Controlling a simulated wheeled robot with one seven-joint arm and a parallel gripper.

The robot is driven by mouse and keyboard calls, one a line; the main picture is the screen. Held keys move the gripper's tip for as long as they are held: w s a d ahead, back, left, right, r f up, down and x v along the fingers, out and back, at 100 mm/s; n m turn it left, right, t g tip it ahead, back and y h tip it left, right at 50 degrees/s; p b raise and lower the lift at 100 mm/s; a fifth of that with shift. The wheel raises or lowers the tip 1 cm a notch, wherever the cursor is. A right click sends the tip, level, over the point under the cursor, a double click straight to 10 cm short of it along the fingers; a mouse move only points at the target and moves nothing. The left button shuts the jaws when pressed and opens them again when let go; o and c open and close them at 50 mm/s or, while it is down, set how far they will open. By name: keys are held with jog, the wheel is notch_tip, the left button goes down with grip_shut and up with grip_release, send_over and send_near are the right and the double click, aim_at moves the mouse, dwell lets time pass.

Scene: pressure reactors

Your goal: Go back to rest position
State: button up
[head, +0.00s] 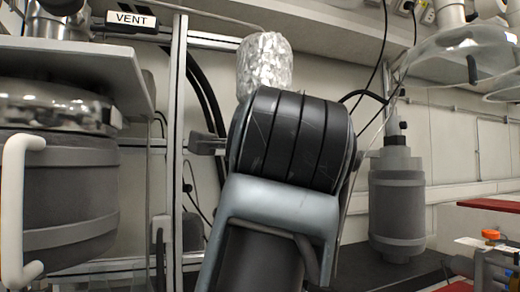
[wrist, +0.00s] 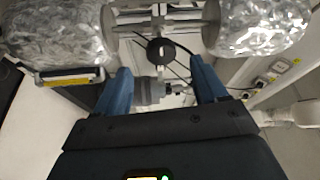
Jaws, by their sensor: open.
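My gripper (wrist: 160,82) shows in the wrist view, its two blue fingers spread apart with nothing held between them. Past the fingertips is a metal fitting with a black round knob (wrist: 161,51), set between two foil-wrapped parts, one at the left (wrist: 62,35) and one at the right (wrist: 262,27). In the head view my arm rises in the middle and hides what is behind it. My gripper cannot be made out there.
In the head view, a large reactor vessel (head: 70,195) with a white handle (head: 15,205) stands close at the left, under a VENT label (head: 131,19). A foil-wrapped part (head: 264,62) shows above my arm. A smaller grey vessel (head: 397,210) stands at the right, near red-edged shelves.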

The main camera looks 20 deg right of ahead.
dwell(0.3)
jog(key=s+d+f+n+t+y, duration=0.1)
jog(key=s+f+n+y, duration=0.1)
jog(key=f+n, duration=0.75)
jog(key=s+d+f+n+t+y, duration=0.15)
jog(key=f+n, duration=0.35)
jog(key=f, duration=1)
jog(key=s+f+n+y, duration=0.1)
jog(key=s+f+n, duration=0.1)
jog(key=s+f, duration=0.2)
jog(key=s+f+n+g+y, duration=0.1)
jog(key=s+f, duration=0.4)
jog(key=s+d+f+n+g+y, duration=0.1)
jog(key=s+f+n+y, duration=0.1)
jog(key=s+f, duration=0.2)
jog(key=shift+s+f+n+p, duration=0.15)
jog(key=shift+f+n+p, duration=0.2)
jog(key=shift+f, duration=0.2)
jog(key=s+f+g, duration=0.1)
jog(key=s+f, duration=0.1)
jog(key=s, duration=1)
jog(key=s+f+g, duration=0.2)
jog(key=s+f, duration=0.1)
jog(key=s, duration=1)
jog(key=shift+a+n, duration=0.15)
jog(key=shift+n, duration=0.25)
jog(key=shift+f+h, duration=0.1)
jog(key=shift+h, duration=0.15)
